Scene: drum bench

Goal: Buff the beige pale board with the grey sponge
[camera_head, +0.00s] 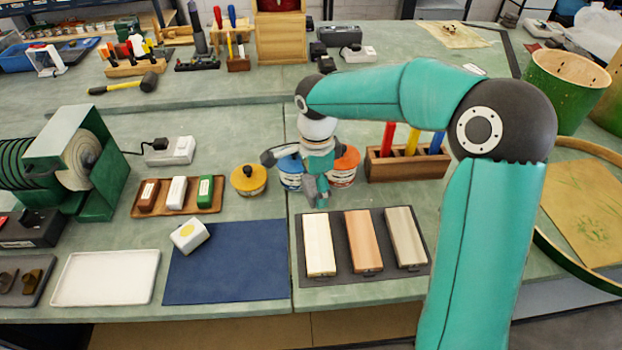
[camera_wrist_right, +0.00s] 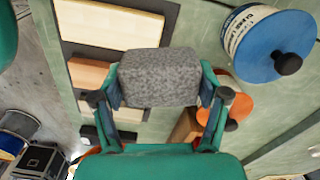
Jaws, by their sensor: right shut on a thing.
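My right gripper (camera_head: 314,188) is shut on the grey sponge (camera_wrist_right: 158,77), a speckled block held between both fingers in the wrist view. In the head view the sponge is hard to tell from the fingers. The beige pale board (camera_head: 318,246) is the leftmost of three boards on a dark mat. It also shows at the top of the wrist view (camera_wrist_right: 108,22). The gripper is above the bench, just behind the board's far end and apart from it. My left gripper is in neither view.
An orange-brown board (camera_head: 363,241) and a grey-beige board (camera_head: 405,238) lie to the right. Yellow (camera_head: 248,179), blue (camera_head: 290,172) and orange (camera_head: 343,168) tins stand behind. A blue cloth (camera_head: 227,262) with a white block (camera_head: 189,235) lies left.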

